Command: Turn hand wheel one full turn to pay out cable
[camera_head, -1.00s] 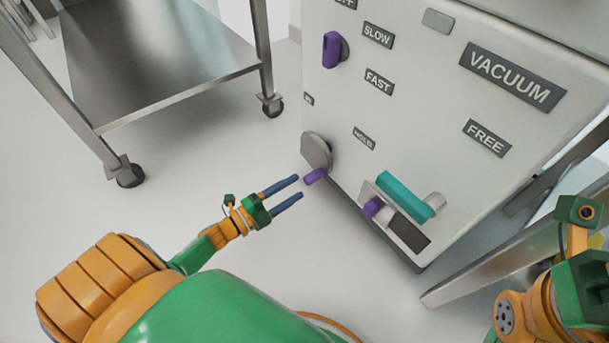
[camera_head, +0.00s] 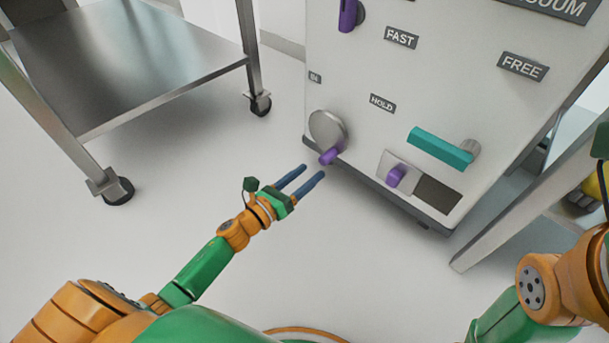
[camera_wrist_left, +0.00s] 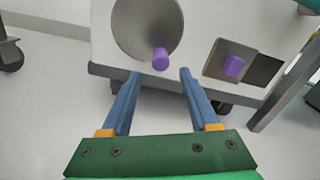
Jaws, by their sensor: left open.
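The hand wheel (camera_head: 327,126) is a grey disc low on the left of the white cabinet's front. Its purple crank handle (camera_head: 331,156) sticks out at the disc's lower edge. In the left wrist view the disc (camera_wrist_left: 135,25) is at the top, with the purple handle (camera_wrist_left: 160,58) ahead of the fingers. My left gripper (camera_head: 309,174) is open and empty, just short of the handle, slightly below and left of it in the head view. The handle is not between the fingers. The right gripper is out of view; part of my right arm shows at the right edge.
The white cabinet (camera_head: 350,60) carries a purple slider knob (camera_head: 396,175), a teal lever (camera_head: 440,148), another purple handle (camera_head: 347,14) and labels HOLD, FAST and FREE. A metal cart (camera_head: 130,60) stands left. A metal frame leg (camera_head: 520,210) stands right. Floor between is clear.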

